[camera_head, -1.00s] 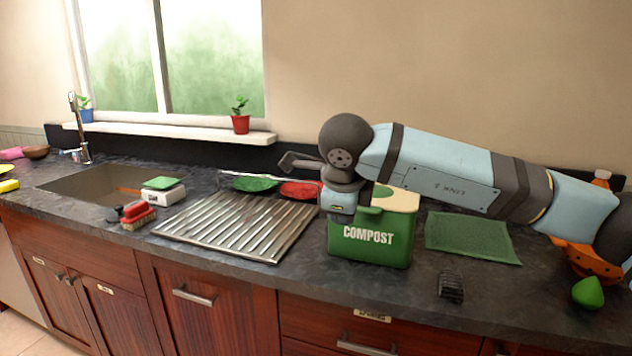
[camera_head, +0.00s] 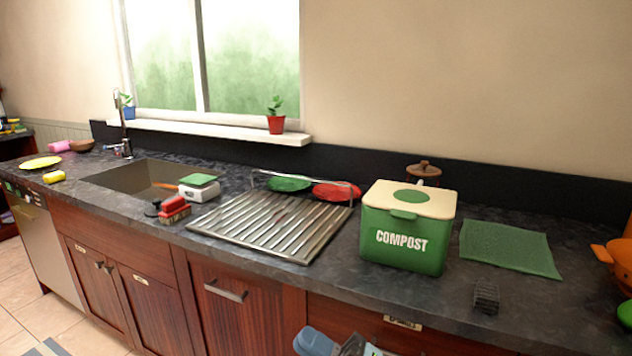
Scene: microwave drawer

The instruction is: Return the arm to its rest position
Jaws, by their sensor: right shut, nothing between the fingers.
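My right gripper (camera_head: 356,345) shows only in part at the bottom edge of the view, in front of the cabinet fronts and below the counter edge. It is shut, with nothing seen held in it. Its fingertips are cut off or unclear, and most of my right arm is out of view. My left gripper is not in view. The green compost bin (camera_head: 402,246) stands upright on the counter with its cream and green lid on, well above and behind my right gripper in the picture.
The dark counter (camera_head: 430,300) holds a ribbed metal drying rack (camera_head: 265,228), a green mat (camera_head: 510,249), a small dark block (camera_head: 486,298) and a sink (camera_head: 140,178). An orange bowl (camera_head: 622,262) is at the right edge. Wooden cabinets with handles (camera_head: 226,292) lie below the counter.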

